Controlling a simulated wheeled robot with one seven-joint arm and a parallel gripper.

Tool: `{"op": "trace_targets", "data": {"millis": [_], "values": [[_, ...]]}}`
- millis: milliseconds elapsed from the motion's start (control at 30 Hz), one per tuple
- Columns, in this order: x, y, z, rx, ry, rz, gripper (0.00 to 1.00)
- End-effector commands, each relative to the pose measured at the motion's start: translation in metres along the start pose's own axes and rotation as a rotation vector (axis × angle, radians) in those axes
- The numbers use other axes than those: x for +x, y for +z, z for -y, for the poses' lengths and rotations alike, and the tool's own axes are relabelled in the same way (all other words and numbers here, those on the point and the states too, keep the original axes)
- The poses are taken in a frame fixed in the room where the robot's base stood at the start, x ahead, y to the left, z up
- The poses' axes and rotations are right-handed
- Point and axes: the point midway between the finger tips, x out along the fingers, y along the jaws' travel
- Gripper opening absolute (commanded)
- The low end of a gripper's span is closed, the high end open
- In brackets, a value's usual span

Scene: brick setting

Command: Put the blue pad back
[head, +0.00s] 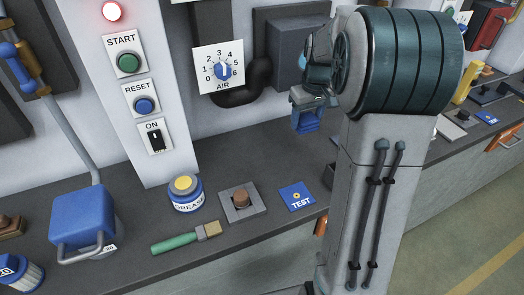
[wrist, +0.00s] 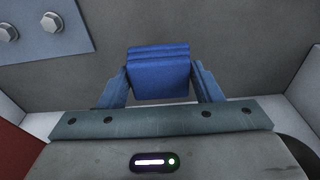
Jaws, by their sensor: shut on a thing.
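In the wrist view my gripper (wrist: 161,82) is shut on a blue pad (wrist: 160,80), a small ribbed block held between its two blue fingers. In the head view my gripper (head: 307,116) hangs above the bench, in front of the wall and right of the AIR dial. There the pad cannot be told apart from the blue fingers. A flat blue TEST plate (head: 297,197) with a small yellow mark lies on the bench below the gripper. Left of it is a grey square base (head: 241,210) with a brown knob on top.
The dark bench (head: 262,170) also holds a grease tin (head: 186,194), a green-handled brush (head: 180,242) and a blue box (head: 83,217). The AIR dial panel (head: 220,67) and the START, RESET and ON controls are on the wall. The wrist view shows a bolted plate (wrist: 45,25).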

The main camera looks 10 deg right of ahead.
Motion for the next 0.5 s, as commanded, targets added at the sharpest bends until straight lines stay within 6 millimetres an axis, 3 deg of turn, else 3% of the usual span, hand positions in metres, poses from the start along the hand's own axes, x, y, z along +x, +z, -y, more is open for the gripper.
{"op": "trace_targets", "data": {"millis": [67, 300, 500], "values": [[0.003, 0.0, 0.008, -0.012, -0.003, -0.002, 0.4], [0.033, 0.005, 0.068, -0.035, -0.006, -0.001, 0.4], [0.057, 0.013, 0.107, -0.033, -0.005, -0.001, 0.4]]}}
